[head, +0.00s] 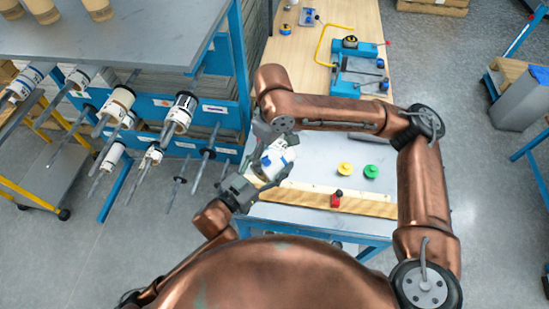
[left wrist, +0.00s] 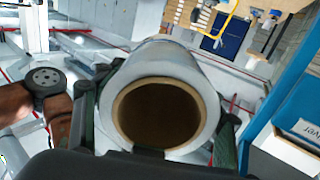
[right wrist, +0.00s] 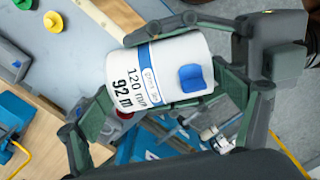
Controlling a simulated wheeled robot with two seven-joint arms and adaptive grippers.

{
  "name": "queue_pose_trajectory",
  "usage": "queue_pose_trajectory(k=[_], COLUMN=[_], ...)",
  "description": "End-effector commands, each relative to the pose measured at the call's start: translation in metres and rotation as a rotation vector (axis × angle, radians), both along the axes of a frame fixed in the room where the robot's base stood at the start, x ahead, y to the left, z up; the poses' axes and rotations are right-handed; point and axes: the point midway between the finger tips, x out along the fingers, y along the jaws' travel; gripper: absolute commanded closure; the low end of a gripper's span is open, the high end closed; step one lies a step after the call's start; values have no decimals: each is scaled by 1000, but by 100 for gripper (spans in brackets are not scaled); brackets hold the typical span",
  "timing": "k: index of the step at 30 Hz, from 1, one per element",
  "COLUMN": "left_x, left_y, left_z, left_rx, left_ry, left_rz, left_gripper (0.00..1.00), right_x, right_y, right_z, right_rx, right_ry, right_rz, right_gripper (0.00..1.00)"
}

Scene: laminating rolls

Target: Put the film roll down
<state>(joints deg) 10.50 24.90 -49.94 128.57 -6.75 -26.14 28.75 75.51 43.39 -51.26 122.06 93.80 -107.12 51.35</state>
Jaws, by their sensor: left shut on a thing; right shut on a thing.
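The white film roll (head: 278,160) is held between both my grippers, over the left end of the grey work table. In the right wrist view its side (right wrist: 170,70) shows printing, "120 mm" and "92 m", and a blue patch. In the left wrist view its end faces the camera, with a brown hollow core (left wrist: 165,112). My left gripper (head: 250,184) is shut on the near end of the roll. My right gripper (head: 266,136) is shut on it from the far side. The roll's underside is hidden, so I cannot tell whether it touches the table.
A wooden strip (head: 310,196) with a red-knobbed piece (head: 336,199) runs along the table's near edge. Yellow (head: 345,169) and green (head: 371,171) knobs sit behind it. A blue rack (head: 222,105) with rolls on pegs stands left. A blue device (head: 358,70) lies on the wooden bench.

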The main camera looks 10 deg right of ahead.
Motion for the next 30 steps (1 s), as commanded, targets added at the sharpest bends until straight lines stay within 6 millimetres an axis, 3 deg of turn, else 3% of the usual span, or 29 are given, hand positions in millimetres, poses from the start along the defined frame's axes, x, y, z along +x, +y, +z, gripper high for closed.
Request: queue_pose_trajectory(k=[6,17,23,30], left_x=[-2,-2,-1,-1], left_y=[-2,-2,-1,-1], left_z=[2,2,2,2], left_rx=[-7,-4,-5,-5], left_ry=[-1,-2,-2,-2], left_rz=[-7,-5,-4,-4], left_gripper=[71,71,71,71], right_x=[1,1,2,2], right_y=[2,1,1,2], right_z=[1,4,33,83], right_rx=[6,4,5,6], right_ry=[-4,-3,-7,-7], right_rz=[2,1,1,1], right_gripper=[0,0,0,0])
